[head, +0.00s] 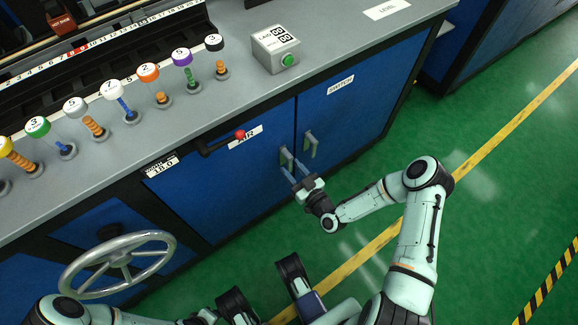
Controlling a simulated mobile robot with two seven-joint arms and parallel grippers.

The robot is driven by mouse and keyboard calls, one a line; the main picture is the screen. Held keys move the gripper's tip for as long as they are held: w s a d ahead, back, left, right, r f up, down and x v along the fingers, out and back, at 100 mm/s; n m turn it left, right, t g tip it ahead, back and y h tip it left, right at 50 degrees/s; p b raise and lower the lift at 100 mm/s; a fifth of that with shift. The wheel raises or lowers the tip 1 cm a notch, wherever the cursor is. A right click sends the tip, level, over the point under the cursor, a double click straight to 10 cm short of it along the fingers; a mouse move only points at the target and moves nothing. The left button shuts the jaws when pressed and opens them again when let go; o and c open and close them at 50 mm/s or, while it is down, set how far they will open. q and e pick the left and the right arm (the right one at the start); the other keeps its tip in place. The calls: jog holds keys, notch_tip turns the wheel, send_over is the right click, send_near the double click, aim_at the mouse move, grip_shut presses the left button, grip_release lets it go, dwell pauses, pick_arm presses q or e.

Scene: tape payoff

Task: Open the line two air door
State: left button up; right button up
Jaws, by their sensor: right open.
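The blue air door (222,183) is on the cabinet front, with an AIR label (246,137) near its top. It looks shut, flush with the door beside it. Its grey upright handle (286,157) is at its right edge. My right gripper (296,172) is open, its two fingers pointing at this handle and close to it. Whether they touch or straddle the handle I cannot tell. Part of my left arm shows at the bottom left; its gripper is not clearly in view. No line number shows on this door.
A blue SWITCH door (345,95) with its own handle (311,145) adjoins on the right. A red-knobbed lever (240,134) sticks out above the air door. A handwheel (118,264) stands at lower left. Green floor (480,215) is free on the right.

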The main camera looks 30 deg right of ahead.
jog(key=shift+w, duration=1)
pick_arm(q)
jog(key=shift+s+a+f, duration=0.1)
jog(key=shift+s+f, duration=0.3)
jog(key=shift+s, duration=0.2)
pick_arm(e)
grip_shut()
jog(key=shift+a, duration=0.1)
